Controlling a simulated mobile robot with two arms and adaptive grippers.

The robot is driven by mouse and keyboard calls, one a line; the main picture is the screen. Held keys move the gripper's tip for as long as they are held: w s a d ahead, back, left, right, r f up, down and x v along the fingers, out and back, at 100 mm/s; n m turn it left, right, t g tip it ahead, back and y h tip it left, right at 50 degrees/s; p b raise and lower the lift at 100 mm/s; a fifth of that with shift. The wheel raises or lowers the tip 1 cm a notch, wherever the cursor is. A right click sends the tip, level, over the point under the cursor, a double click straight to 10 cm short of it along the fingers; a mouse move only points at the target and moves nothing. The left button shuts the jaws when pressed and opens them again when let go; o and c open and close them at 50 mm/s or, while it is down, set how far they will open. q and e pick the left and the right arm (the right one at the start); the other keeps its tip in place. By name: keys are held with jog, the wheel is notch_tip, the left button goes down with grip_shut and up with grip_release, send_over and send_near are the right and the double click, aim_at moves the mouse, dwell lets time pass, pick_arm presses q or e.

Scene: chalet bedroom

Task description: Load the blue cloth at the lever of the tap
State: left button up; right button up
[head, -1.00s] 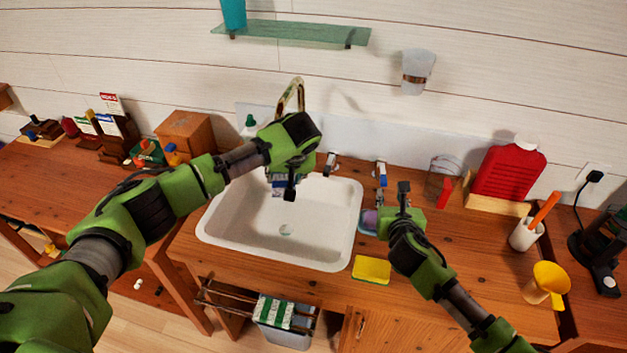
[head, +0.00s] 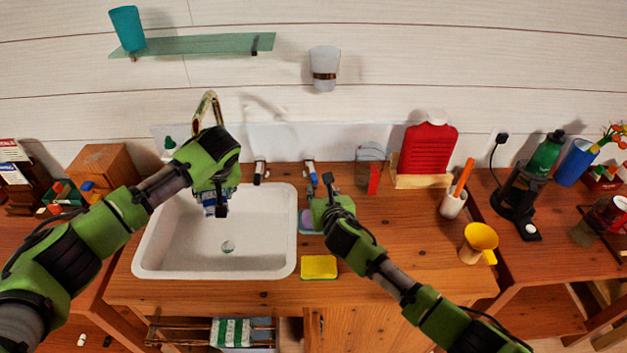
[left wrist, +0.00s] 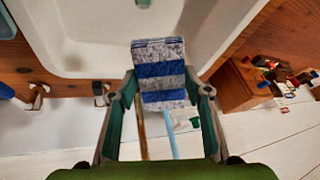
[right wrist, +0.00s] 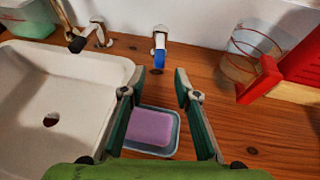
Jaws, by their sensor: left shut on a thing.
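A blue-and-grey striped cloth (left wrist: 160,70) is held between the fingers of my left gripper (left wrist: 160,92). In the head view the cloth (head: 209,203) is mostly hidden by that gripper (head: 216,205), over the back left of the white sink (head: 165,262). A tap with a blue lever (right wrist: 160,55) stands behind the sink's right corner; it shows in the head view (head: 311,172). My right gripper (right wrist: 155,88) is open and empty, above a dish holding a purple soap (right wrist: 150,127) and in front of the blue-lever tap. A second, dark-lever tap (head: 260,171) stands to its left.
A brass spout (head: 206,104) rises behind my left gripper. A yellow sponge (head: 319,267) lies in front of the soap dish. A clear glass (head: 371,160) and a red container (head: 428,150) stand right of the taps. The counter front right of the sponge is partly clear.

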aim_at(315, 179)
jog(key=x, duration=0.5)
jog(key=shift+w+a+f, duration=0.1)
jog(key=shift+w+a, duration=0.05)
jog(key=shift+w, duration=0.1)
jog(key=shift+w+f, duration=0.15)
jog(key=shift+w, duration=0.5)
jog(key=shift+w+a+f, duration=0.15)
jog(key=shift+w+f, duration=0.25)
jog(key=shift+w, duration=0.15)
grip_shut()
